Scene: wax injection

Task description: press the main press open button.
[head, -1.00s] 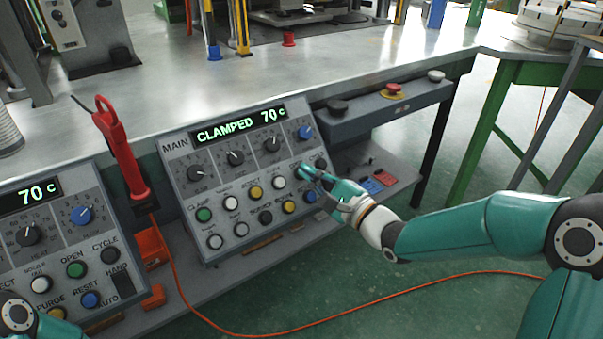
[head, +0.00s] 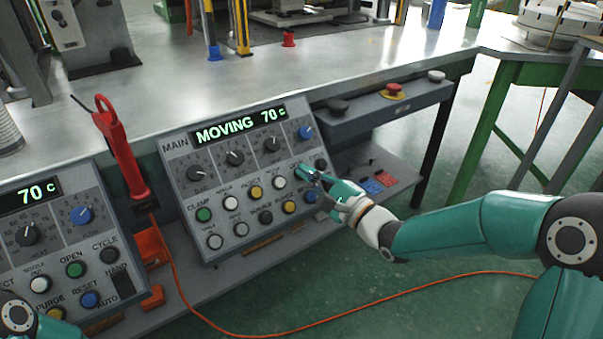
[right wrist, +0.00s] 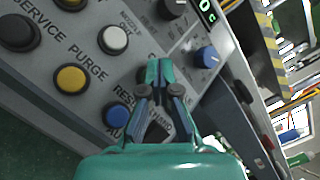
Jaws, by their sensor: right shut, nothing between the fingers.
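The main press panel (head: 185,180) is a grey sloped box with a display (head: 240,125) reading MOVING 70 c. My right gripper (head: 306,174) is shut and empty, its tips at the right end of the upper button row. They cover the spot between a white button (head: 279,182) and the dark button at the end, so the open button is hidden. In the right wrist view the shut fingertips (right wrist: 157,72) meet the panel face above the blue reset button (right wrist: 116,115); whether they touch is hard to tell. My left gripper is out of view.
A second panel (head: 50,240) at left has its own green OPEN button (head: 76,269). A red-handled tool (head: 122,150) stands between the panels. A red stop button (head: 393,90) sits on the grey box at right. An orange cable lies on the floor.

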